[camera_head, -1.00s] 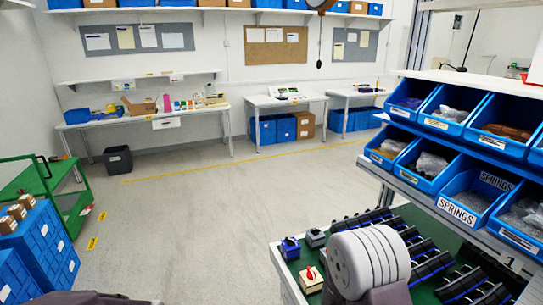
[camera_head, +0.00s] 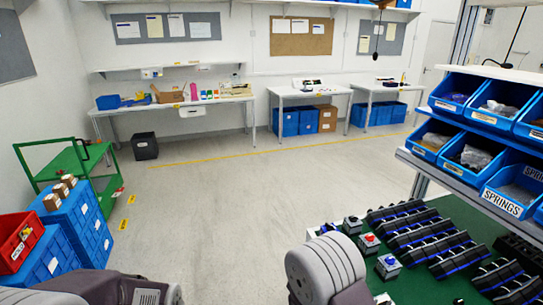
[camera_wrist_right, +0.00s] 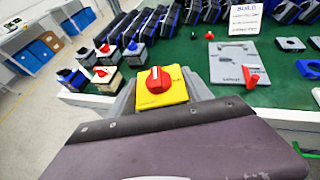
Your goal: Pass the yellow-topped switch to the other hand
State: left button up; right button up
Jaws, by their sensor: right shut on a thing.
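The yellow-topped switch (camera_wrist_right: 160,88) has a square yellow top with a red knob and a grey base. It shows in the right wrist view just past the purple-grey housing of my right gripper (camera_wrist_right: 155,112). My right gripper is shut on the switch; the housing hides its fingers and the switch's lower part. In the head view, the held switch is out of sight; only my grey right arm link shows at bottom centre. My left arm shows at the bottom left, with its gripper outside the picture.
Other switches, including a red-knobbed one (camera_head: 370,241) and a blue-knobbed one (camera_head: 388,266), stand on the green bench (camera_head: 430,285) near black rail parts (camera_head: 420,238). Blue bins (camera_head: 518,190) hang above its right side. Open floor (camera_head: 240,200) lies to the left.

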jog(key=a+f+t, duration=0.1)
jog(key=a+f, duration=0.2)
jog(key=a, duration=0.5)
jog(key=shift+a+f+n, duration=0.25)
jog(key=shift+n, duration=0.15)
jog(key=shift+y, duration=0.3)
